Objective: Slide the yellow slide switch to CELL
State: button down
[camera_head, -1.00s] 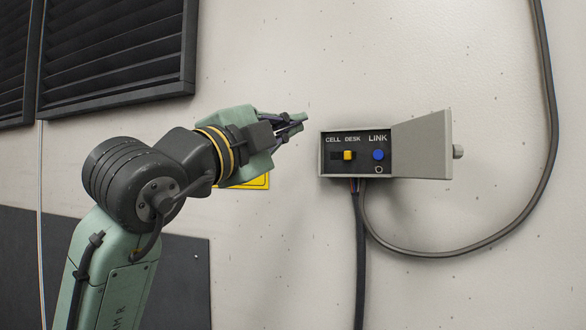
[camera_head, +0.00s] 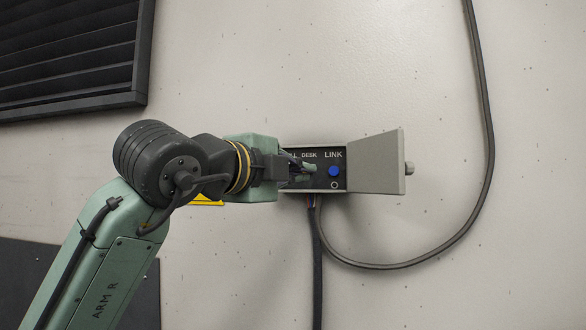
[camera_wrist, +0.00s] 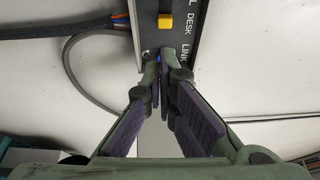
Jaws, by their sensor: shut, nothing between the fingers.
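The yellow slide switch (camera_wrist: 165,21) shows in the wrist view, beside the DESK label and on the LINK side of the partly cut-off CELL label. In the head view my gripper hides it. The grey control box (camera_head: 326,189) is on the wall, with a black panel and a blue button (camera_head: 334,171) under LINK. My gripper (camera_head: 311,169) is shut and empty, in front of the panel's DESK area. In the wrist view its fingertips (camera_wrist: 162,66) appear just below the yellow switch and partly cover the blue button. I cannot tell whether they touch the panel.
The box's grey lid (camera_head: 378,163) stands open on the right. Cables (camera_head: 317,265) hang below the box, and one loops up the wall at right. A louvred vent (camera_head: 70,55) is at upper left. The wall above the box is clear.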

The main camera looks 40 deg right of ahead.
aim_at(326, 174)
jog(key=p+x, duration=0.1)
jog(key=x, duration=0.5)
jog(key=shift+w+d, duration=0.1)
jog(key=shift+d, duration=0.1)
jog(key=shift+w+a+p, duration=0.95)
jog(key=shift+w+a, duration=0.05)
jog(key=shift+w, duration=0.15)
jog(key=v, duration=1.2)
jog(key=shift+s, duration=0.1)
